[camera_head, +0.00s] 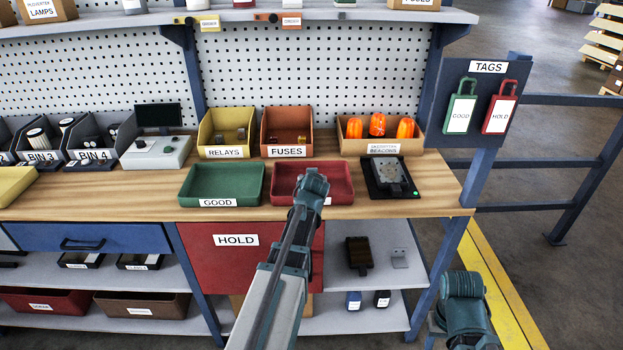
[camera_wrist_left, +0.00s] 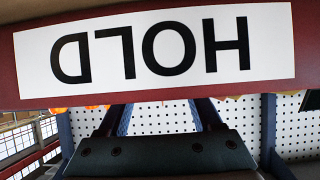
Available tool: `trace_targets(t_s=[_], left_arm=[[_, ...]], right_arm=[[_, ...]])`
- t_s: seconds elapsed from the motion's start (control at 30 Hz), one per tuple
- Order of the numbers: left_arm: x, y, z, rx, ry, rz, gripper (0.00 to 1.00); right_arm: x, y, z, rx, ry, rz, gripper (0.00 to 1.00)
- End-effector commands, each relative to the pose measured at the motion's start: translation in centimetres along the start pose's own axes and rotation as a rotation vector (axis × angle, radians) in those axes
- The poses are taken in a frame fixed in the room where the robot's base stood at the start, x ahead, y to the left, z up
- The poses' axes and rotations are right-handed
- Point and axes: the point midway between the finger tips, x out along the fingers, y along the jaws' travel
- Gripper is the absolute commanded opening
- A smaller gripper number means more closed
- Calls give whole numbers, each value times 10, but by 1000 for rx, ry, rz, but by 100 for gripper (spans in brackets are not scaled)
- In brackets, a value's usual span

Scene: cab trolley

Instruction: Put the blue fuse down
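My left gripper (camera_head: 311,184) is over the red tray (camera_head: 343,183) on the bench. The view from behind hides its fingertips and anything between them. In the left wrist view the tray's red front wall (camera_wrist_left: 306,60) with an upside-down HOLD label (camera_wrist_left: 155,48) fills the top, and part of the dark gripper shows below. I cannot make out a blue fuse in either view. My right gripper (camera_head: 464,287) is low at the right, off the bench; its fingers cannot be made out.
An empty green GOOD tray (camera_head: 222,190) stands left of the red tray. A black device (camera_head: 391,190) with a green light stands right. Behind are the RELAYS bin (camera_head: 208,137), the FUSES bin (camera_head: 272,135) and a box of orange beacons (camera_head: 349,145). A lower shelf (camera_head: 340,318) is below.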

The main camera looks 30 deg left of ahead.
Motion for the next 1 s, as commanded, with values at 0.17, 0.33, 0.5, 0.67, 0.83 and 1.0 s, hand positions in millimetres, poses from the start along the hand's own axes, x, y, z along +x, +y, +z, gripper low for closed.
trace_targets(t_s=[0.17, 0.33, 0.5, 0.67, 0.83, 1.0], left_arm=[[0, 0, -1, 0, 0, 0, 66], [-8, 0, -4, 0, 0, 0, 66], [-32, 0, -4, 1, 0, 1, 66], [-65, -1, -5, 1, 0, 1, 66], [-101, -1, -5, 1, -1, 1, 66], [-120, 0, -4, 0, 0, 0, 66]], right_arm=[[-1, 0, 0, 0, 0, 0, 50], [-7, 1, 0, 0, 0, 0, 50], [-19, 2, 1, 0, 0, 0, 50], [-35, 3, 2, 0, 0, 0, 50], [-52, 5, 3, 0, 0, 0, 50], [-61, 6, 4, 0, 0, 0, 50]])
